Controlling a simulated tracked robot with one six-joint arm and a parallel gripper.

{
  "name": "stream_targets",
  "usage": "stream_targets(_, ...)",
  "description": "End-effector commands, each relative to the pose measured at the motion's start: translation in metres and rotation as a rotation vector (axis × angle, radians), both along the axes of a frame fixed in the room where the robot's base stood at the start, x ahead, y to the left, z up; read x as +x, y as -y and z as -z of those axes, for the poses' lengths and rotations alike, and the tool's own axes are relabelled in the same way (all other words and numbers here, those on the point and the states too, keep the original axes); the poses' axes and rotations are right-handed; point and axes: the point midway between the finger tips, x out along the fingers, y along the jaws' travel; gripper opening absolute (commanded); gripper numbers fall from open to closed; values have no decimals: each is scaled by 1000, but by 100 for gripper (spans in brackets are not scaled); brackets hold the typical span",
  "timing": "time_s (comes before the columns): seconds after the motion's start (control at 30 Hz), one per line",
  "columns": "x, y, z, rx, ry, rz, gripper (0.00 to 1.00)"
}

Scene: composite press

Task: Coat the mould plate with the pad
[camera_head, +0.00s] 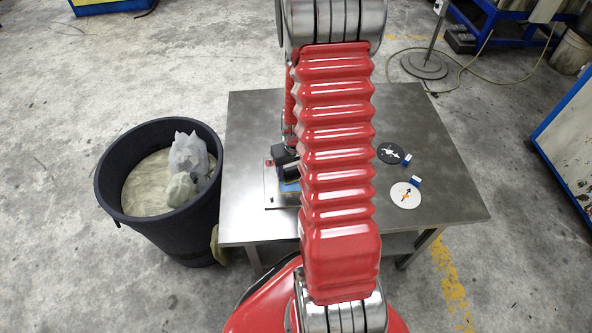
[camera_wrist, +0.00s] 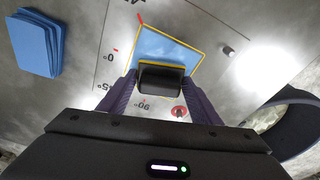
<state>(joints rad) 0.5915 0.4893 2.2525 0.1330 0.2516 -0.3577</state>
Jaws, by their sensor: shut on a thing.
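My gripper (camera_wrist: 161,88) is shut on a black block, the pad (camera_wrist: 162,78), in the wrist view. The pad sits over the near edge of a blue, yellow-edged rectangle on the grey mould plate (camera_wrist: 120,66). I cannot tell whether the pad touches it. The plate has angle marks around the rectangle. In the head view the mould plate (camera_head: 279,203) lies at the left part of the table, and my arm hides much of it. My gripper (camera_head: 287,165) is low over it there.
A stack of blue sheets (camera_wrist: 34,44) lies at the left in the wrist view. A black bin (camera_head: 116,206) holding grey lumps stands left of the steel table (camera_head: 245,120). A black disc (camera_head: 390,153) and a white disc (camera_head: 405,195) lie right of my arm.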

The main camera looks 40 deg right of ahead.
Motion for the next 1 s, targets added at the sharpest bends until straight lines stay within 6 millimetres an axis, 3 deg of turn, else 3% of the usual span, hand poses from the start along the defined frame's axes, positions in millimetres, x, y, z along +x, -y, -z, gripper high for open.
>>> stream_targets(0.57,5,-13,3,6,-7,-1,33)
stream_targets(1.0,20,-33,2,5,-8,-2,33)
